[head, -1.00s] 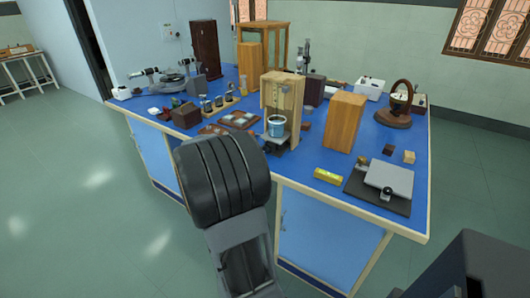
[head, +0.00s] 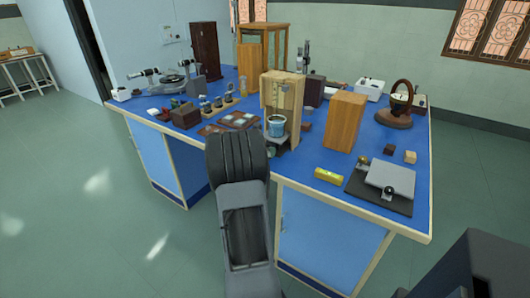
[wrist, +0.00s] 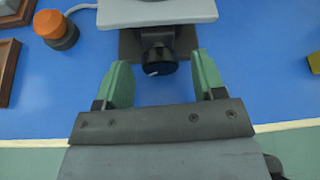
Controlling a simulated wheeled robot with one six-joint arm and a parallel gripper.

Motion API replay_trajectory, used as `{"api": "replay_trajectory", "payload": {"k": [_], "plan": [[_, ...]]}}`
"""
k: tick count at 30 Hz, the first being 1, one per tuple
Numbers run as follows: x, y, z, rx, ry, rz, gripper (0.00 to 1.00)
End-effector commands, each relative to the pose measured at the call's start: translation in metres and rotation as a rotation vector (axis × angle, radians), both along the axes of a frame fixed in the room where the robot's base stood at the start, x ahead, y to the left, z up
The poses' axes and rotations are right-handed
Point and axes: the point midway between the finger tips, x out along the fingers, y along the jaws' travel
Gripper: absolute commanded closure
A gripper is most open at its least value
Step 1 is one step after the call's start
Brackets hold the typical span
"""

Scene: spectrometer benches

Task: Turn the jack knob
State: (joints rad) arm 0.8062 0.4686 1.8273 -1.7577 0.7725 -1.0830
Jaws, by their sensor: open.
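The jack knob (wrist: 158,58) is black and round with a white mark. It juts from the front of the jack, below a light grey platform (wrist: 155,12) in the wrist view. My gripper (wrist: 161,70) is open, its two green fingers on either side of the knob, with a visible gap to each side. My arm hides much of the jack and gripper there.
An orange button (wrist: 50,23) on a dark base sits left of the jack, with brown frames (wrist: 9,70) beyond it. The blue bench top's front edge lies under my gripper.

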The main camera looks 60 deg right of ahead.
Motion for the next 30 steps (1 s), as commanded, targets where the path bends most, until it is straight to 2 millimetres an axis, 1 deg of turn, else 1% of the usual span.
{"api": "replay_trajectory", "payload": {"k": [4,14,27,30], "plan": [[-0.0012,-0.0071,-0.003,0.0,0.0,-0.001,0.37],[-0.0011,-0.0086,-0.0034,0.0,-0.001,-0.001,0.37],[-0.0011,-0.0084,-0.0035,0.0,-0.001,-0.001,0.79],[-0.0011,-0.0084,-0.0035,0.0,-0.001,-0.001,0.86]]}}
